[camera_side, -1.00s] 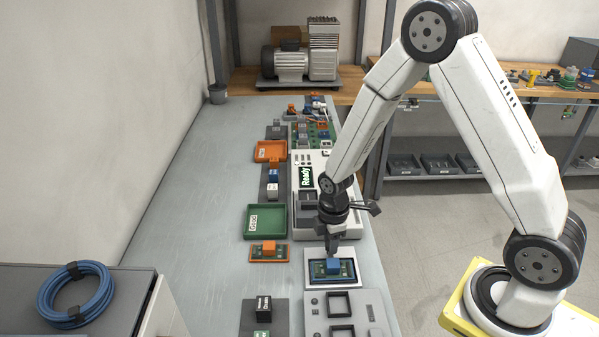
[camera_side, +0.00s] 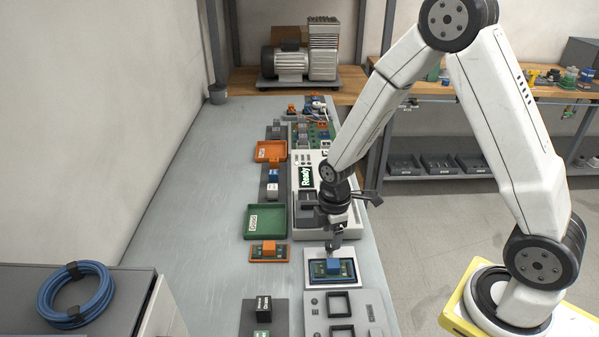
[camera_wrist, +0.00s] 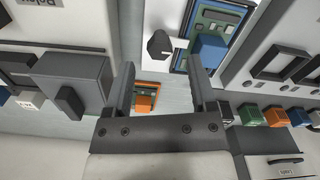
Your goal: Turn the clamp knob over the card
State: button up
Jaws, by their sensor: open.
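The green card (camera_side: 320,270) lies in a blue frame (camera_side: 352,277) on a white plate, with a blue block (camera_side: 332,264) on it. In the wrist view the card (camera_wrist: 212,22) and blue block (camera_wrist: 208,52) are at the top. A dark knob (camera_wrist: 160,46), which looks like the clamp knob, stands on the white plate beside the blue frame. My gripper (camera_side: 333,246) is just behind the card in the side view. In the wrist view my gripper (camera_wrist: 163,72) is open and empty, with the knob beyond the gap between its fingers. The side view does not show the knob clearly.
A grey panel (camera_side: 373,298) with square openings is in front of the card. A tester reading "Ready" (camera_side: 307,176) stands behind my gripper. A green tray (camera_side: 284,222) and an orange-framed card (camera_side: 284,253) are to the left. The bench's left side is clear.

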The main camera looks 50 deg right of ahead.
jog(key=shift+r, duration=2.5)
jog(key=s+a+r+m+t, duration=0.1)
jog(key=s+r+m, duration=0.3)
jog(key=s+m, duration=0.4)
jog(key=shift+r+m+t, duration=0.4)
jog(key=shift+m+t, duration=0.4)
jog(key=shift+m, duration=1.3)
jog(key=shift+a, duration=0.1)
